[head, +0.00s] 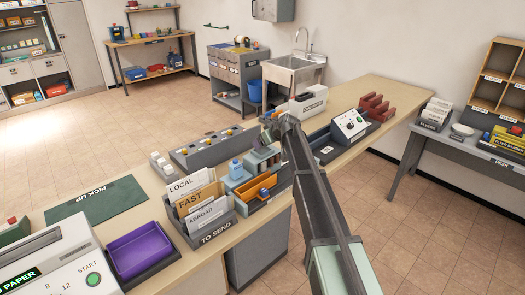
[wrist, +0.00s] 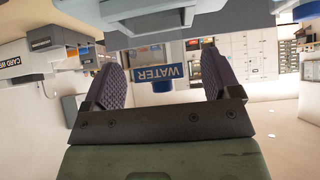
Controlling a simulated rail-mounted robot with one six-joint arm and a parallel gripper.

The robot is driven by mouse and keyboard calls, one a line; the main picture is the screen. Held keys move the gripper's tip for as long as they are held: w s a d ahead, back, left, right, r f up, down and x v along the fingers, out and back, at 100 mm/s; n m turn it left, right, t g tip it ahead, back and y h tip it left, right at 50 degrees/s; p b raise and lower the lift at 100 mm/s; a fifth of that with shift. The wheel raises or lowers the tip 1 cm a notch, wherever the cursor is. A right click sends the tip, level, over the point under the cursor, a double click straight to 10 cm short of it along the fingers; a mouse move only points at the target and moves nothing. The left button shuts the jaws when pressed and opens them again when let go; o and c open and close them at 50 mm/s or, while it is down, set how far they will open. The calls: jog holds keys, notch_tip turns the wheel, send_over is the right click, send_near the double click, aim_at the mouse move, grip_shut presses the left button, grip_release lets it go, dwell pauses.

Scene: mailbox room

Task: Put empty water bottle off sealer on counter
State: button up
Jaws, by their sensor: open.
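My gripper (head: 270,132) hangs over the counter (head: 386,92) in the head view, its fingers small and hard to make out. In the wrist view my gripper (wrist: 150,82) has its two purple padded fingers wide apart with nothing held. A blue label reading WATER (wrist: 160,73) shows upside down between and beyond the fingers; a small blue piece sits below it. The full shape of what bears the label is unclear. No sealer is clearly labelled.
A grey machine with a white knobbed panel (head: 350,124) stands right of my arm. A TO SEND sorter (head: 214,232), an orange tray (head: 255,187) and a grey button unit (head: 205,147) crowd the counter. A purple tray (head: 142,245) lies nearer; bare counter shows at the far end.

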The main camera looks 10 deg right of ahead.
jog(key=b+x, duration=0.1)
jog(key=x, duration=0.2)
jog(key=shift+f, duration=0.2)
jog(key=shift+r, duration=0.25)
jog(key=c, duration=1.3)
